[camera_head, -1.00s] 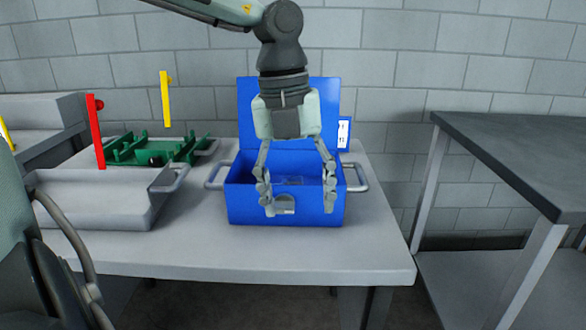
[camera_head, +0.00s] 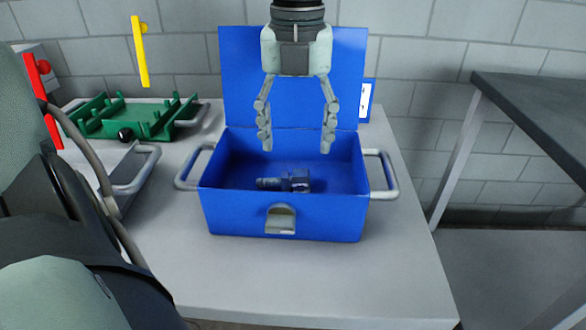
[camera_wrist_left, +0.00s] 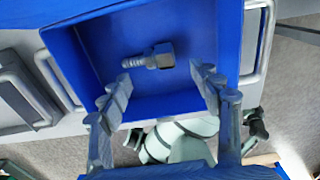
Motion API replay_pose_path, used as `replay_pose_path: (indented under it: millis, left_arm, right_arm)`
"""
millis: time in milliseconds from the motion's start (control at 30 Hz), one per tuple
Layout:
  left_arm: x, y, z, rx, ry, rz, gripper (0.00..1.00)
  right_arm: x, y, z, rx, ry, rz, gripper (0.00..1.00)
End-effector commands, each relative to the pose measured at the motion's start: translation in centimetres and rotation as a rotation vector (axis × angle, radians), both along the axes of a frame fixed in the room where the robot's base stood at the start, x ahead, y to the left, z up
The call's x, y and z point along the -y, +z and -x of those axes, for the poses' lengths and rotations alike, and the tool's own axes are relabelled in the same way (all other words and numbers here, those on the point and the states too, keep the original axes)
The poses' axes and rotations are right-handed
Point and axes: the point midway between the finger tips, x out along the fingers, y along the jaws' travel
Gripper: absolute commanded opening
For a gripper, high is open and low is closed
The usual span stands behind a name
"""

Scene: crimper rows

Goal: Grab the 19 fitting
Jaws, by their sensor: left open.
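The fitting (camera_head: 287,182) is a dark grey threaded piece with a hex end. It lies on the floor of the open blue box (camera_head: 236,217), its thin end to the left. No size number can be read on it. My left gripper (camera_head: 297,146) is open and empty above the box, fingers pointing down. In the left wrist view the fitting (camera_wrist_left: 150,58) lies beyond the fingertips of the open gripper (camera_wrist_left: 164,82), with nothing between the fingers. My right gripper is not seen; an arm part of mine fills the lower left of the head view.
The box lid stands upright behind, and handles (camera_head: 384,176) stick out at both sides. A green fixture (camera_head: 130,118) and a grey tray (camera_head: 120,165) stand to the left. The light table (camera_head: 300,280) is clear in front. A dark-topped table (camera_head: 545,115) stands at right.

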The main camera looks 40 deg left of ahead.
Motion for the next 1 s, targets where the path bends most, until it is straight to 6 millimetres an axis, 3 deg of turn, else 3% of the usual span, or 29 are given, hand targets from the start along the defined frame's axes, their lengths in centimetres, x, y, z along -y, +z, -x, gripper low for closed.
replay_pose_path:
  millis: [233,400,700,1000]
  left_arm:
    - [0.0,-3.3,0.2,-0.006,0.000,0.002,0.64]
    - [0.0,-5.5,0.1,-0.003,-0.001,0.001,0.64]
    - [0.0,-5.9,0.1,0.001,0.000,0.002,0.62]
    - [0.0,-6.0,0.1,0.000,0.000,0.001,0.25]
  right_arm:
    - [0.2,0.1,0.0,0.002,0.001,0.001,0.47]
    - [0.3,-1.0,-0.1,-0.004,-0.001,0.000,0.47]
    - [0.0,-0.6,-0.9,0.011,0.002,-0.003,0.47]
    - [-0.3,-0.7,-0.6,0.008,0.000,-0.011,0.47]
